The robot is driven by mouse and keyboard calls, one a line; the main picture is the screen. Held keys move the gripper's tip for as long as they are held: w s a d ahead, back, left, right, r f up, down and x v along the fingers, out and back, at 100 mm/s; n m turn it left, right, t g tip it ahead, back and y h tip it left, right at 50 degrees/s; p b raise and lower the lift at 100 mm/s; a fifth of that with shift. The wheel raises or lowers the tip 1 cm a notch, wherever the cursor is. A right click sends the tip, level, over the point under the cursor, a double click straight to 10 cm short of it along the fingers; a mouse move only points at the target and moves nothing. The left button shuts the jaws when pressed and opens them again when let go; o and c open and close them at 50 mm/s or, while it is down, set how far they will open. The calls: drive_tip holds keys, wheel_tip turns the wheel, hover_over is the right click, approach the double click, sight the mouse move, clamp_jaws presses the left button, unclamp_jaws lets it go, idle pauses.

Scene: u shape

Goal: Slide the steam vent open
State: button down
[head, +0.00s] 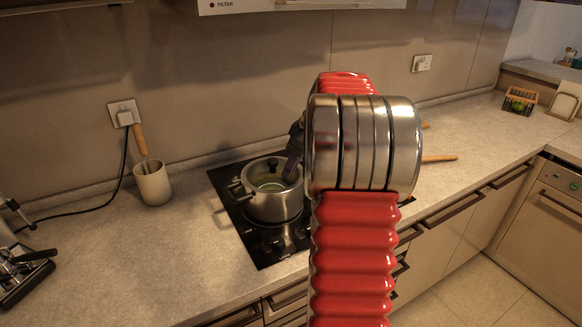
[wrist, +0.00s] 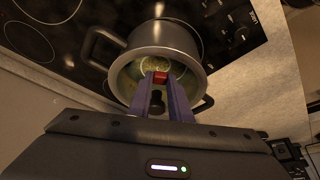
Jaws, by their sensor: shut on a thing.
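A steel pot (head: 275,200) stands on the black hob, with a glass lid (head: 262,181) and a dark round knob (head: 273,163). My gripper (head: 292,170) reaches down from the right to the lid, its dark purple fingers partly hidden by my arm. In the wrist view the pot (wrist: 165,40) fills the upper middle. My gripper's fingers (wrist: 160,82) are shut on a small red piece, the steam vent slider (wrist: 160,77), at the lid. The lid knob (wrist: 157,103) shows between the fingers. How far the vent is open cannot be told.
The hob (head: 262,246) has knobs along its front. A utensil holder (head: 153,184) stands at the left by the wall. Pot handles stick out at both sides in the wrist view. Wooden handles (head: 440,159) lie behind my arm. Counter at the right is mostly clear.

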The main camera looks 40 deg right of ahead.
drive_tip(key=shift+s, duration=0.1)
drive_tip(key=shift+s+d, duration=0.35)
drive_tip(key=shift+s, duration=0.55)
drive_tip(key=c, duration=1.6)
unclamp_jaws()
drive_tip(key=shift+r, duration=0.1)
drive_tip(key=v, duration=1.3)
drive_tip(key=shift+s+r, duration=0.15)
drive_tip(key=shift+r, duration=0.05)
